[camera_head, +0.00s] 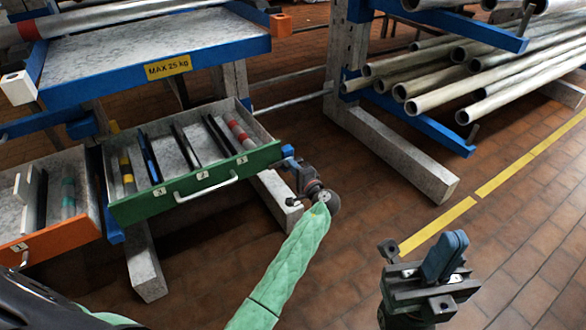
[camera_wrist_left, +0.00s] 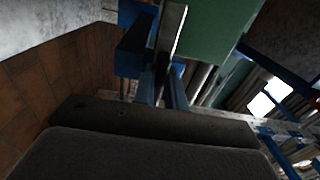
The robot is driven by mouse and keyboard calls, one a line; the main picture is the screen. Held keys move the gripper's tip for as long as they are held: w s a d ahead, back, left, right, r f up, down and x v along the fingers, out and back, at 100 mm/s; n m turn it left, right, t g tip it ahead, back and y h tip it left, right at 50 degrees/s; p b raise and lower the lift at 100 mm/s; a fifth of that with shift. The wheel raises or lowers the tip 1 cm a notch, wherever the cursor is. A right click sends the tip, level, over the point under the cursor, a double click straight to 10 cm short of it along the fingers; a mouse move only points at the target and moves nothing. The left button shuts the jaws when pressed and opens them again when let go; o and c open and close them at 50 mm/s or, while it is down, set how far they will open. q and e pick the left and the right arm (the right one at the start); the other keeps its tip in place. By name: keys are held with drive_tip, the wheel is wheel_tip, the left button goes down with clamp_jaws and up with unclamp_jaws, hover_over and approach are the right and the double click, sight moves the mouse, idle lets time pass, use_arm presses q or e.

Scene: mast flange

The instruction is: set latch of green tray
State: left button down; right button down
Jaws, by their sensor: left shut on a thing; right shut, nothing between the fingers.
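The green tray (camera_head: 197,183) is a drawer with a white handle, pulled out below the blue shelf; its green front also shows in the wrist view (camera_wrist_left: 215,35). My left gripper (camera_head: 292,165) is at the right end of that front, shut on a small part there, probably the latch, which the gripper mostly hides in the head view. In the wrist view a grey metal bar (camera_wrist_left: 168,32) and blue bracket pieces stand beside the green front. I cannot tell the latch's position. My right gripper (camera_head: 440,262) is shut and empty, above the floor at lower right.
An orange tray (camera_head: 48,240) stands open left of the green one. The green tray holds several bars and rods. The blue shelf (camera_head: 150,75) is above. Racked pipes (camera_head: 480,85) are at upper right, above a stone-like foot. Tiled floor between is clear.

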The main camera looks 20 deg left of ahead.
use_arm(q)
drive_tip(key=shift+f, duration=0.1)
drive_tip(key=c, duration=1.5)
unclamp_jaws()
drive_tip(key=shift+o, duration=0.3)
drive_tip(key=p+v, duration=0.2)
drive_tip(key=v, duration=0.6)
